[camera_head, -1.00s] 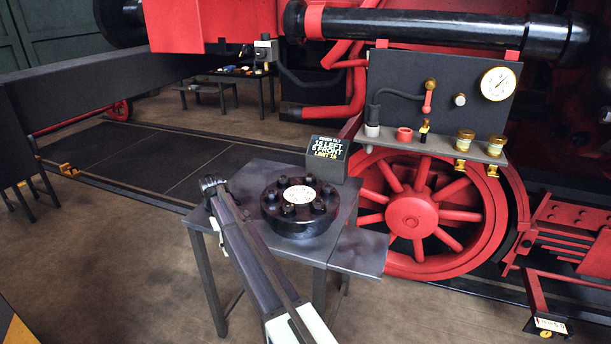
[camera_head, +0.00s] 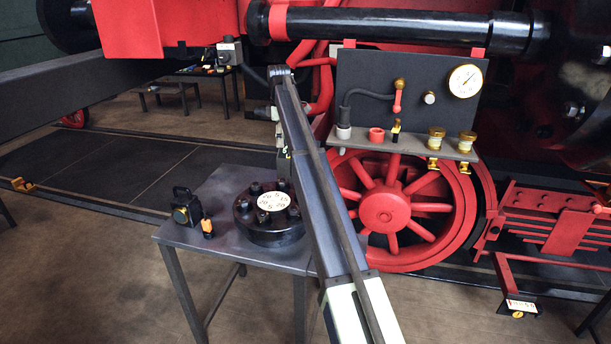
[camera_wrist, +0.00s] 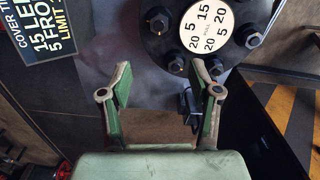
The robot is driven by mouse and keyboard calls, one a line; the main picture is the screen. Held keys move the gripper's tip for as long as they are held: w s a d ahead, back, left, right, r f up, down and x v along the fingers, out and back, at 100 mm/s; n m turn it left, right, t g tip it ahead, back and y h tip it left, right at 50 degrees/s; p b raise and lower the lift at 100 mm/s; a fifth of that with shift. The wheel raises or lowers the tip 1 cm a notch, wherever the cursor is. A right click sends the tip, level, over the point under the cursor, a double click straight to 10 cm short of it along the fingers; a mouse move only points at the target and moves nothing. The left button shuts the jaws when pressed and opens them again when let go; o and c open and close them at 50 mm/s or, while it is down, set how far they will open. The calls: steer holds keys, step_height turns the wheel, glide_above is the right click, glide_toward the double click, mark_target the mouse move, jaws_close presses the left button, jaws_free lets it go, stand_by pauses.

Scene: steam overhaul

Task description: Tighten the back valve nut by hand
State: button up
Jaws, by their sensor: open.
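The round black valve cover (camera_head: 268,234) lies on a small grey table, with black nuts around a white numbered disc (camera_head: 272,202). Two nuts show on its far side, one at the back left (camera_head: 257,188) and one at the back right (camera_head: 283,185). My gripper (camera_wrist: 160,82) is open and empty. In the wrist view its fingers point toward the cover's edge, where the nearest nuts (camera_wrist: 175,62) lie just beyond the fingertips. In the head view my arm passes in front of the cover's right side and the gripper hangs behind it, partly hidden.
A sign with limits (camera_wrist: 42,32) stands beside the cover. A dark lantern (camera_head: 186,207) and a small orange-and-black item (camera_head: 207,229) stand on the table's left (camera_head: 222,190). A shelf (camera_head: 405,147) with brass cups and the red wheel (camera_head: 389,209) are to the right.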

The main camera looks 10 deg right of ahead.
mark_target(284, 179)
step_height(284, 179, down, 17)
steer(key=p, duration=0.4)
steer(key=shift+w, duration=0.1)
steer(key=c, duration=1.2)
